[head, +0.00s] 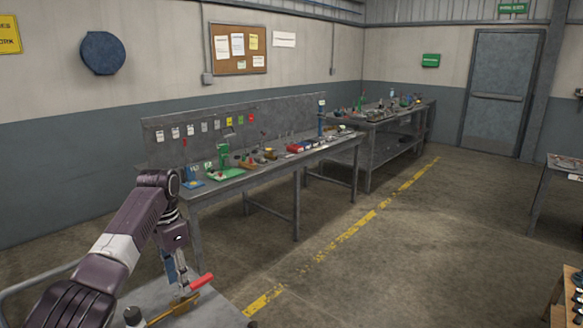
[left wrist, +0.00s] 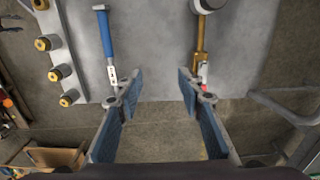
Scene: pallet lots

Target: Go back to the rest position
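My left gripper (head: 177,272) is held over the near grey table (head: 215,312) at the lower left of the head view. In the left wrist view its two blue-padded fingers (left wrist: 160,88) are spread apart with nothing between them. Beyond the fingertips lie a blue-handled tool (left wrist: 106,40) on the left and a brass-coloured tool (left wrist: 200,42) on the right. In the head view the brass-coloured tool (head: 172,310) lies below the gripper, beside a red handle (head: 201,282). I cannot tell whether the fingers touch anything. My right gripper is not in view.
Several brass-ended fittings (left wrist: 60,72) sit at the left in the wrist view. A long workbench (head: 255,178) with many small items stands along the wall, with a second bench (head: 385,125) behind it. Another table (head: 566,165) is at the right. The floor by the yellow line (head: 350,232) is clear.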

